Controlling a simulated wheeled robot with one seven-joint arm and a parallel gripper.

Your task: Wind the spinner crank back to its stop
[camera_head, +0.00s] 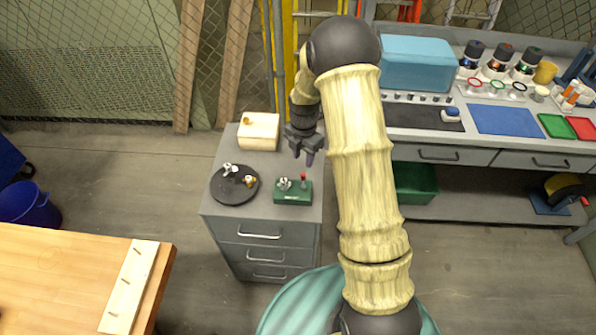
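A green block (292,198) sits near the front right of the grey drawer cabinet's top. My gripper (303,156) is above the cabinet, just behind the green block, pointing down. Its dark fingers look spread apart with nothing between them. It appears apart from the lever. The lever's exact angle and any stop are too small to make out.
A black round plate (235,197) with small metal parts lies left of the green block. A pale wooden box (258,132) stands behind on the cabinet top (222,163). A workbench (510,163) stands right, and a wooden table (60,265) is at front left.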

